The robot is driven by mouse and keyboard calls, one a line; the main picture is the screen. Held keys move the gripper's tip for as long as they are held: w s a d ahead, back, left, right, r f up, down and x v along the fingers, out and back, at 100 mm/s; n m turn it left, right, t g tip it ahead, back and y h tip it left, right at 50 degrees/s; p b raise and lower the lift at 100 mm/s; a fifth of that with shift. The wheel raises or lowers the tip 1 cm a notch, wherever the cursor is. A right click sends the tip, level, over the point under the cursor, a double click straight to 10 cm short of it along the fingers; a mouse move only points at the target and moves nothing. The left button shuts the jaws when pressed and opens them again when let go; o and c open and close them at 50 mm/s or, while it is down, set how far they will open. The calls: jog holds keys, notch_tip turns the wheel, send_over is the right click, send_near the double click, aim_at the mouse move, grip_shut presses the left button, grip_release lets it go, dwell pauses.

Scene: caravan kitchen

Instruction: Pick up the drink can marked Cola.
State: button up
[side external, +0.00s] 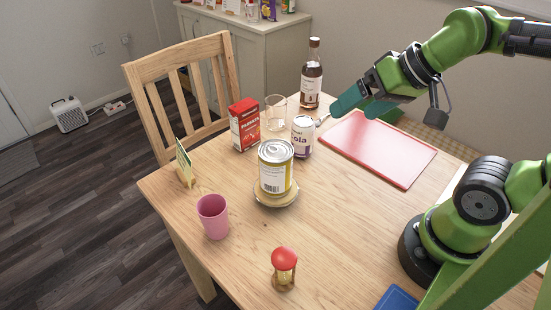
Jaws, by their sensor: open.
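The drink can marked Cola (303,137) stands upright on the wooden table, white with dark lettering of which "ola" shows. A larger tin with a yellow and white label (275,172) stands in front of it to the left and overlaps its lower left edge in the picture. My gripper (356,106) has teal fingers and is open and empty. It hangs above the table to the right of the can and higher, near the red board's far left corner. It is apart from the can.
A red board (378,148) lies right. A pink cup (213,216) and a red-topped timer (284,267) stand nearer. The table's middle right is clear.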

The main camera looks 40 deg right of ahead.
jog(key=shift+o, duration=0.2)
jog(key=m+g+h, duration=0.3)
jog(key=g, duration=0.3)
send_over(302, 133)
jog(key=d, duration=0.2)
notch_tip(302, 133, down, 5)
jog(key=f, duration=0.5)
jog(key=w+f, duration=0.1)
jog(key=f, duration=0.4)
jog(key=w+f, duration=0.1)
jog(key=f, duration=0.5)
jog(key=shift+d, duration=0.35)
jog(key=shift+r, duration=0.1)
jog(key=c, duration=1.3)
